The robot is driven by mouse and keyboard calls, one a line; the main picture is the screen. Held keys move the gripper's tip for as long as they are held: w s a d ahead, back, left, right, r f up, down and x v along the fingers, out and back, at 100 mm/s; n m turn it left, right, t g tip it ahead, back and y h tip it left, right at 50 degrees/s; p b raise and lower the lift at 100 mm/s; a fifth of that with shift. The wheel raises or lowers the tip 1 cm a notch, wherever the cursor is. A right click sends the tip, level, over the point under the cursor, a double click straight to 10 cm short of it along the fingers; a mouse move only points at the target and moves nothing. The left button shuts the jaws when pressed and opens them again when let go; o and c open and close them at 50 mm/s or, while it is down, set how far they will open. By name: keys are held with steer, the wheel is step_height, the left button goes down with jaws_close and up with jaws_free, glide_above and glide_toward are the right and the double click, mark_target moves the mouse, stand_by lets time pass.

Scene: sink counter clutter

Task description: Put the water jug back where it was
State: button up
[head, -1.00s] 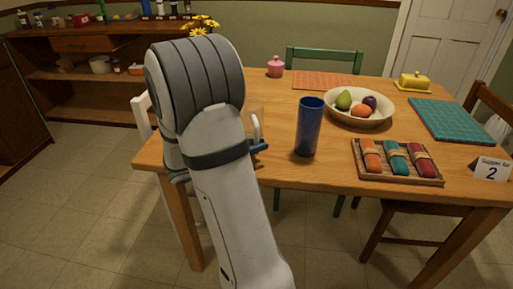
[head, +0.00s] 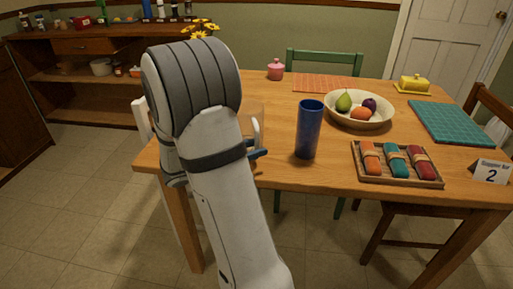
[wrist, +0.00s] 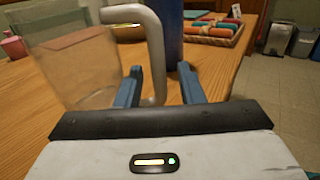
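The clear water jug (wrist: 75,70) stands on the wooden table at the left of the wrist view, its pale handle (wrist: 156,55) towards my gripper. In the head view my arm hides most of the jug; a strip of it (head: 258,112) shows beside the arm. My gripper (wrist: 160,82) is open. The lower part of the handle lies between its two blue fingers, closer to the left one, with a gap to the right one. In the head view a blue finger shows just past my arm, and the rest of the gripper is hidden.
A tall blue tumbler (head: 309,130) stands right of the jug, just beyond my fingers. A tray of rolled napkins (head: 398,178), a fruit bowl (head: 347,117) and a number card (head: 491,172) are further right. The table's front edge (head: 330,188) is close.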

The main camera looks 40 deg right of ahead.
steer(key=p+v, duration=0.2)
steer(key=v, duration=0.9)
steer(key=s+a+f+m+y, duration=0.2)
steer(key=s+a+m+y, duration=0.3)
steer(key=s+m+y, duration=0.45)
steer(key=s+a+m+t+y, duration=0.3)
steer(key=a+m+t+y, duration=0.2)
steer(key=a+y, duration=0.3)
steer(key=shift+s+a+r+t, duration=0.25)
steer(key=shift+a+r+t, duration=0.05)
steer(key=shift+a+t, duration=0.4)
